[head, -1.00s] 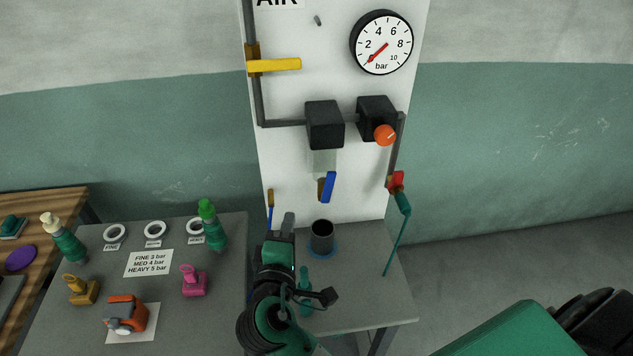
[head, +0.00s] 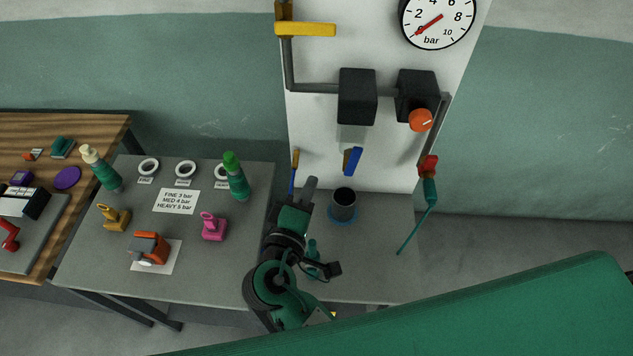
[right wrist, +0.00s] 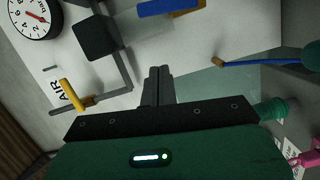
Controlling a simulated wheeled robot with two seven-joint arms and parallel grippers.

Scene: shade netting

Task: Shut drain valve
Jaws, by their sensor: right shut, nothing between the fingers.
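The small valve with a blue lever (head: 352,161) hangs below the left black unit and its clear bowl on the white panel. The lever stands steeply and leans slightly; it also shows at the top of the right wrist view (right wrist: 170,6), with a brass-coloured part beside it. My right gripper (head: 310,185) is shut and empty, in front of the panel, left of and below the lever in the head view. Its fingers (right wrist: 158,86) touch nothing visible in the right wrist view. My left gripper is not in view.
A dark cup (head: 343,204) stands right of my right gripper. A blue-handled tool (head: 294,172) is left of it. A yellow lever (head: 306,29), orange knob (head: 420,119) and gauge (head: 438,18) are on the panel. The grey table (head: 105,255) holds bottles and small parts.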

